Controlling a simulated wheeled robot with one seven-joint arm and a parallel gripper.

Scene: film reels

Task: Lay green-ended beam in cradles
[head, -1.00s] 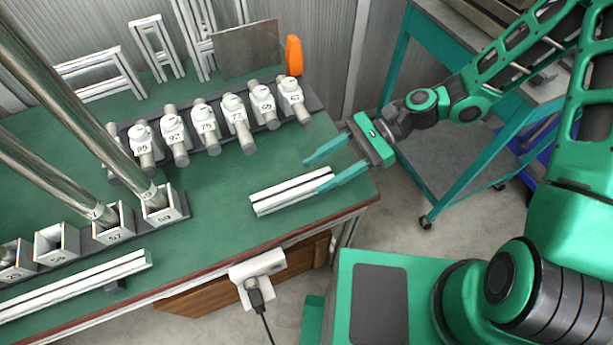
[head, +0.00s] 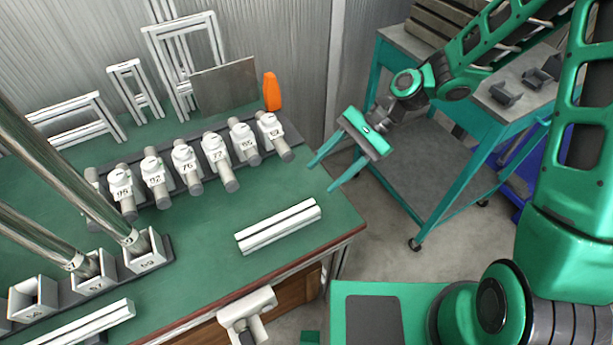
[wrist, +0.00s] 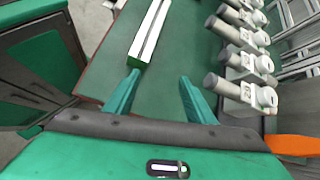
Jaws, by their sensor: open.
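A short pale aluminium beam (head: 278,227) lies on the green bench top near its right end. In the wrist view the beam (wrist: 151,32) points away from me, and its near end looks dark green. My gripper (head: 322,176) is open and empty, beyond the right end of the beam and apart from it. In the wrist view the jaws (wrist: 159,76) are spread, with the beam ahead of the left finger. Two dark grey blocks, which look like cradles (head: 505,94) (head: 536,78), stand on the teal trolley at the right.
Numbered white clamps (head: 216,150) stand in a row behind the beam. Tall metal tubes stand in square sockets (head: 146,254) at left. Another pale beam (head: 70,328) lies at the front left. An orange piece (head: 272,91) stands at the back. The teal trolley (head: 410,140) is right of the bench.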

